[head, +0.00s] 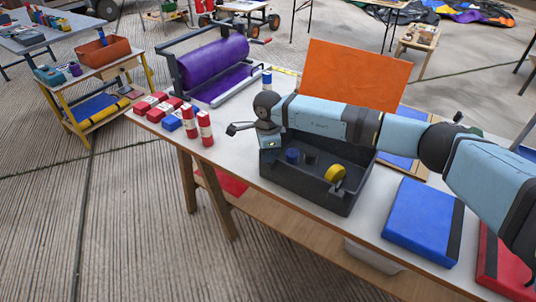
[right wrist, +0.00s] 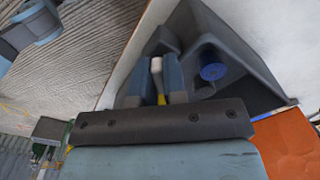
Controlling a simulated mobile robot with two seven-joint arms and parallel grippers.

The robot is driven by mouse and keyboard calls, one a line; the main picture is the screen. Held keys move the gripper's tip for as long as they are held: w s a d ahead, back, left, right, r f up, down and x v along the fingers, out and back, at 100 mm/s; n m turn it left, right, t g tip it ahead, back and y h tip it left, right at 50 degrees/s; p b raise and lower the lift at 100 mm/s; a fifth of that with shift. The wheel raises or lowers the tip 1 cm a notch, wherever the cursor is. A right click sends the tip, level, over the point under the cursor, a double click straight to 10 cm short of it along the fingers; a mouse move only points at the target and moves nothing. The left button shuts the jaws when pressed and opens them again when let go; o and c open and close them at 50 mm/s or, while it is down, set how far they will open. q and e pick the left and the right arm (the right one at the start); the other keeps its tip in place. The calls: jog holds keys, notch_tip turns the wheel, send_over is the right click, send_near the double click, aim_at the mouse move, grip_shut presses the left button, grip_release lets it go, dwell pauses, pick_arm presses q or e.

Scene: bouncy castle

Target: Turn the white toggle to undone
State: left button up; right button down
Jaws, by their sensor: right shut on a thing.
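The white toggle (right wrist: 156,66) shows in the right wrist view as a small pale piece between the two fingers of my right gripper (right wrist: 160,82), with a bit of yellow below it. The fingers are shut on it. In the head view my right gripper (head: 268,140) reaches down at the left end of a dark open box (head: 313,196) on the table, and the toggle is hidden there. I cannot tell the toggle's turned position. My left gripper is not in view.
The box holds a blue knob (head: 292,155) and a yellow wheel (head: 335,172). An orange panel (head: 355,75) stands behind it. A blue pad (head: 423,220) lies right.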

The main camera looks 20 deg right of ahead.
jog(key=m, duration=0.2)
jog(key=shift+m, duration=0.4)
jog(key=m, duration=0.4)
jog(key=shift+m, duration=1)
jog(key=c, duration=1.2)
grip_release()
